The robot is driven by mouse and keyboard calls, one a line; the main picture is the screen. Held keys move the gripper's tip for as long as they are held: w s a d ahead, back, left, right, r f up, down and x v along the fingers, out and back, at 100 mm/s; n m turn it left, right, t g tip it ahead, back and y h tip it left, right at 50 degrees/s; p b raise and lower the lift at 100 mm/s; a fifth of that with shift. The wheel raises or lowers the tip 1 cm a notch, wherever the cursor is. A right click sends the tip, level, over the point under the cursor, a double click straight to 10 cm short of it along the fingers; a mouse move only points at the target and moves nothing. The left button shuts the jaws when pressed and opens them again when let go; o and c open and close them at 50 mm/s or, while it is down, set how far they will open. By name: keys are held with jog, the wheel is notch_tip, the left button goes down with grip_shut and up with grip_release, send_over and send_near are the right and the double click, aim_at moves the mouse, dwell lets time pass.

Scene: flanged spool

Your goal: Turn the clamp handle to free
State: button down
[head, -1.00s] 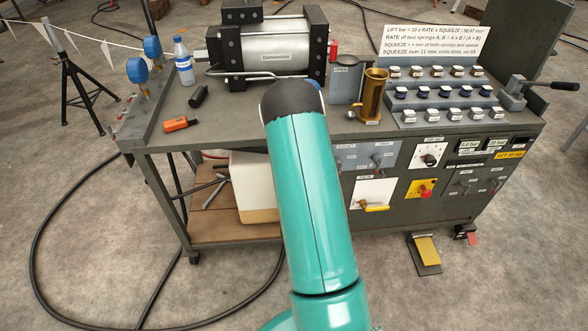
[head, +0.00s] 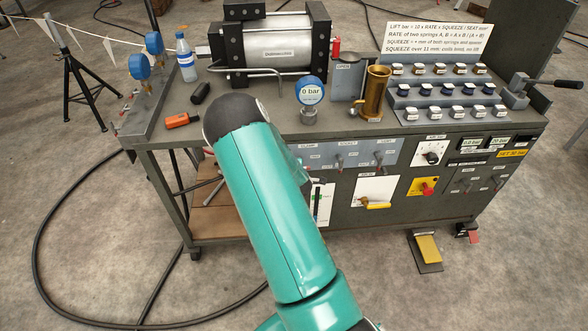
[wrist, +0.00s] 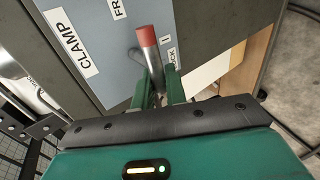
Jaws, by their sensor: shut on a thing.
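The clamp handle (wrist: 153,58) is a metal rod with a red tip in the wrist view, standing out from a blue-grey panel (wrist: 100,60). A "CLAMP" label (wrist: 70,44) is beside it, and a partly cut-off label starting "FR" (wrist: 116,8) is above. My gripper (wrist: 160,85) has its green fingers shut on the handle below the red tip. In the head view my arm covers the left part of the bench front, so my gripper and the clamp handle are hidden there.
The bench carries a large cylinder (head: 280,48), a gauge reading 0 bar (head: 310,92), a brass cup (head: 375,92) and racks of springs (head: 440,92). Front-panel levers (head: 378,160) and a yellow handle (head: 375,204) stand right of my arm. A pedal (head: 428,250) is on the floor.

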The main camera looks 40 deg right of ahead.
jog(key=shift+s+d, duration=0.15)
jog(key=c, duration=1.5)
grip_release()
jog(key=v, duration=1.3)
jog(key=shift+s+a+r, duration=0.15)
jog(key=shift+a, duration=0.15)
